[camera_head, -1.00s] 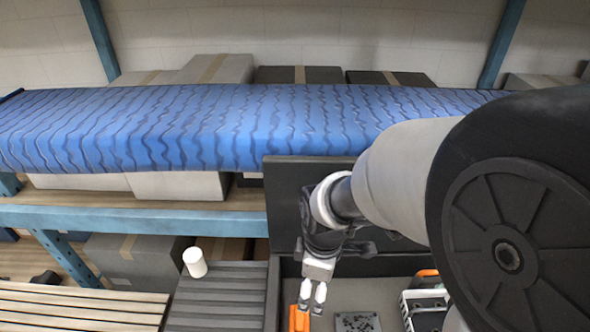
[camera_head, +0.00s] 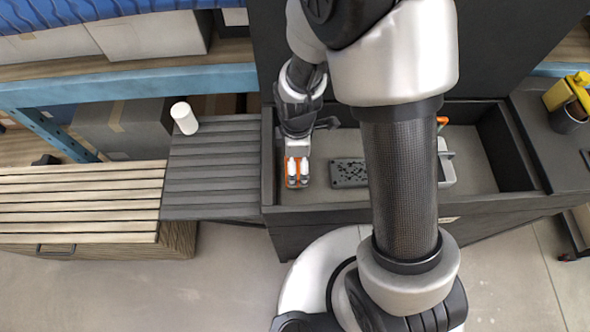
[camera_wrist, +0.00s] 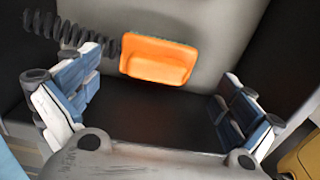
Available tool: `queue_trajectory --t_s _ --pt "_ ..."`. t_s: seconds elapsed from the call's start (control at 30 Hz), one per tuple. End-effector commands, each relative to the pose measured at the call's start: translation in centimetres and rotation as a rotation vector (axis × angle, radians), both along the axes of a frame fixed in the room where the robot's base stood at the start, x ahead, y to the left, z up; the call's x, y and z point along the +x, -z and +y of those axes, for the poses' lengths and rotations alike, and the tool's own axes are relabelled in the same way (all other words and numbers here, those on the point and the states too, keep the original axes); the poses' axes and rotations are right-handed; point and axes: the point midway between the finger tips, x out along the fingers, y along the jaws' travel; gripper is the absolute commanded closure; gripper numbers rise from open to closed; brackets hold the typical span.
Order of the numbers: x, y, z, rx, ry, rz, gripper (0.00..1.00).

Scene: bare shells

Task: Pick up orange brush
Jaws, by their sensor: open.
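The orange brush (camera_wrist: 157,60) lies in the dark bin, ahead of my fingers in the wrist view. It is a small orange block, and its bristles do not show clearly. In the head view the orange brush (camera_head: 289,181) is mostly covered by my gripper (camera_head: 298,178), which points down over it. In the wrist view my gripper (camera_wrist: 160,105) is open, with one finger on each side and an empty gap between them. The brush sits beyond the fingertips, left of the middle of the gap. I cannot tell whether a finger touches it.
The dark bin (camera_head: 480,206) has raised walls close around my gripper. A dark perforated plate (camera_head: 348,173) lies right of the brush. A black coil (camera_wrist: 65,30) is left of it.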

Motion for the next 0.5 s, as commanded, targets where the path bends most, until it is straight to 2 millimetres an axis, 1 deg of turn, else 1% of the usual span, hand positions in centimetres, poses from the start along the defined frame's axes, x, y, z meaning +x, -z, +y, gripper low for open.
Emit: queue_trajectory --t_s 0.17,0.4,0.5 --pt "0.0 1.1 0.1 0.000 0.000 0.001 0.00" --pt "0.3 4.8 0.4 -0.001 0.001 0.002 0.00" --pt "0.3 5.4 0.4 0.000 0.001 0.001 0.00"
